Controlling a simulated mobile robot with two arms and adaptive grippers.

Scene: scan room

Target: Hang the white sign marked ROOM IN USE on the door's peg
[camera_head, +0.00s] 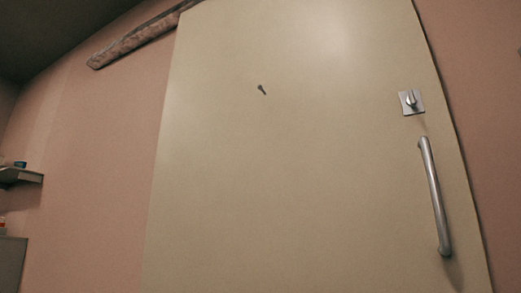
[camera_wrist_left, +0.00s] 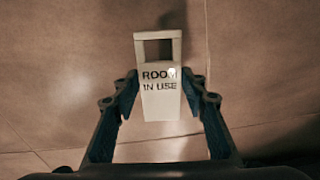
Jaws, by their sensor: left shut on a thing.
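The white sign (camera_wrist_left: 160,103) marked ROOM IN USE is in the left wrist view, with a rectangular opening at its top. My left gripper (camera_wrist_left: 160,88) is shut on the sign, one finger on each side edge. The opening above the lettering is clear of the fingers. The door (camera_head: 280,180) fills most of the head view. Its small dark peg (camera_head: 262,90) sticks out of the upper part and is bare. Neither gripper shows in the head view, and my right gripper is in neither view.
A long metal handle (camera_head: 435,195) and a thumb-turn lock (camera_head: 411,102) are on the door's right side. A small shelf (camera_head: 22,175) is on the pink wall at the far left. The door face around the peg is clear. A tiled surface (camera_wrist_left: 260,60) lies behind the sign.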

